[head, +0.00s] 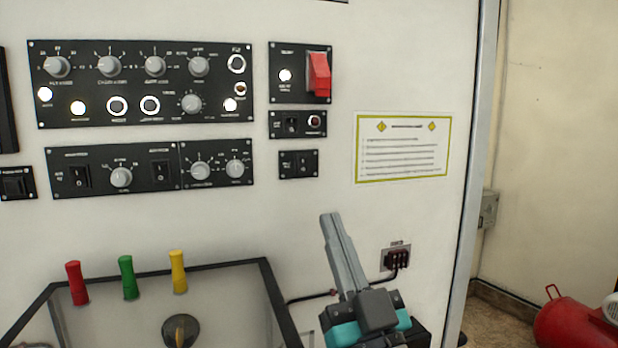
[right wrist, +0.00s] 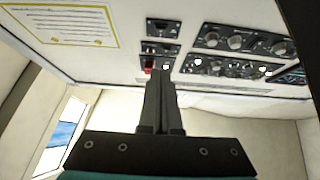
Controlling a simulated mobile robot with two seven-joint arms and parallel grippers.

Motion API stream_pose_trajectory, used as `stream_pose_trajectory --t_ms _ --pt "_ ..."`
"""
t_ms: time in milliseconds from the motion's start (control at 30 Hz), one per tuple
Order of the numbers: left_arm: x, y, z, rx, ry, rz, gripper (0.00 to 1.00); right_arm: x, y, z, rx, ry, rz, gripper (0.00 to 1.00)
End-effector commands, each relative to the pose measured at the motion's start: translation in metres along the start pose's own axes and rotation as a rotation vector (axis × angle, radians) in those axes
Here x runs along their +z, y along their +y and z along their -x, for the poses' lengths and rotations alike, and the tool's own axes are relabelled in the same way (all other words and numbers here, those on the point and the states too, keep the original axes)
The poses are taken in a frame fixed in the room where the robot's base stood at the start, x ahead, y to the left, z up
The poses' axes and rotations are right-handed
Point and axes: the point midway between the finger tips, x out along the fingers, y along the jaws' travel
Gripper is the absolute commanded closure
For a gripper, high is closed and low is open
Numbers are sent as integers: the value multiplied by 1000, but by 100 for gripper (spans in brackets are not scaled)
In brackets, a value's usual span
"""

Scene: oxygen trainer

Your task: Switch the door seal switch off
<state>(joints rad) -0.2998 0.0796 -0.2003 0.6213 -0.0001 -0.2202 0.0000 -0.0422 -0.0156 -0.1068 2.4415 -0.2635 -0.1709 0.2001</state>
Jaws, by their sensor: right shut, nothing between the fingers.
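Several black switch panels are on the white wall, but their labels are too small to read, so I cannot tell which holds the door seal switch. A small panel with one black rocker (head: 303,163) sits lowest in the right column. Above it is a panel with a rocker (head: 291,123) and a round light, then a panel with a large red switch (head: 319,74). My right gripper (head: 331,217) is shut and empty, pointing up below these panels, apart from them in the picture. In the right wrist view its fingers (right wrist: 160,88) point toward the red switch (right wrist: 148,66). My left gripper is not in view.
Knob panels (head: 140,84) lie to the left, with more rockers (head: 79,176) below. A framed box with red, green and yellow handles (head: 178,271) stands lower left. A placard (head: 403,146) and a cable socket (head: 396,258) are on the right.

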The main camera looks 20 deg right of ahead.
Motion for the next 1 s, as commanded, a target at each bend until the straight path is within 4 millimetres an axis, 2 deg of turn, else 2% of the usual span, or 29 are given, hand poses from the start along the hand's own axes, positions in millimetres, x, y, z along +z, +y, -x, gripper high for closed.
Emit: stream_pose_trajectory --t_ms 33,433,633,1000 --pt "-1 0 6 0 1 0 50 -3 0 -11 0 4 1 100" --pt "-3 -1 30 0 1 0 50 -3 0 -81 0 3 2 100" --pt "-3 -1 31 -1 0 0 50 18 0 -95 1 -2 0 100" --pt "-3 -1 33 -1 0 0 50 28 0 -105 0 0 0 100"
